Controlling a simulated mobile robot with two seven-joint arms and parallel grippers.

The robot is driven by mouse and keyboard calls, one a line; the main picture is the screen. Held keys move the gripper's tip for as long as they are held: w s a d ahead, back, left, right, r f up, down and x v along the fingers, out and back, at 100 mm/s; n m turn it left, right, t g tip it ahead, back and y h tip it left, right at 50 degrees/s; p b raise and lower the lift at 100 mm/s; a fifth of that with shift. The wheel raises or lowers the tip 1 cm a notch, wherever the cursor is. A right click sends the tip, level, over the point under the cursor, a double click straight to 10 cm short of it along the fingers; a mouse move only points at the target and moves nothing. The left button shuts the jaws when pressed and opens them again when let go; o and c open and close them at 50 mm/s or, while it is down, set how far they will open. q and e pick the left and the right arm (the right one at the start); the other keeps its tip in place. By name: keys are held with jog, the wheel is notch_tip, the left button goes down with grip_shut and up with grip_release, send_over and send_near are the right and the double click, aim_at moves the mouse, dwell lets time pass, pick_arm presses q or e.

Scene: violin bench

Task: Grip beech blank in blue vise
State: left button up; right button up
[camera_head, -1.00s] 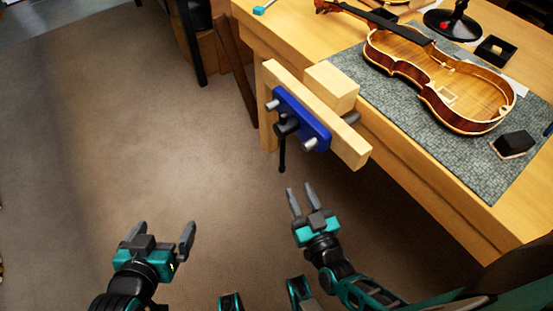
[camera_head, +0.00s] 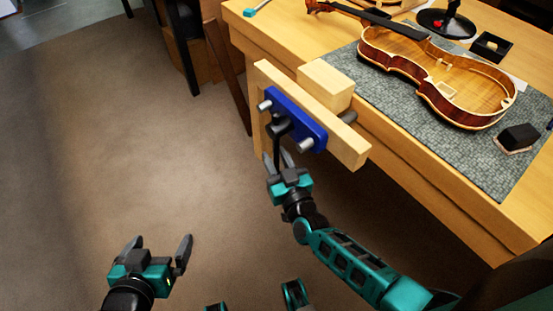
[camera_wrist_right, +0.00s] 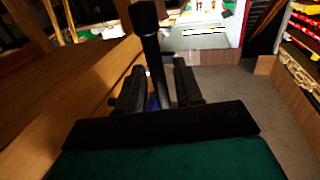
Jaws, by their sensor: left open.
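The blue vise (camera_head: 296,118) is on the bench's front edge, with a long pale wooden jaw board (camera_head: 345,140). The beech blank (camera_head: 326,82) is a pale block behind that board, at the bench edge; I cannot tell if both jaws touch it. The dark vise handle (camera_head: 277,148) hangs down in front. My right gripper (camera_head: 278,160) is at the handle's lower part. In the right wrist view, the handle (camera_wrist_right: 156,65) stands between its parted fingers (camera_wrist_right: 160,88), with gaps on both sides. My left gripper (camera_head: 157,247) is open and empty over the floor.
A violin body (camera_head: 440,80) lies on a grey mat (camera_head: 400,92) on the bench (camera_head: 284,30). A dark block (camera_head: 518,137) and a small black box (camera_head: 491,46) are nearby. The floor left of the vise is clear.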

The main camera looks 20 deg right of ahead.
jog(key=shift+c, duration=0.2)
grip_shut()
jog(key=shift+f, duration=0.1)
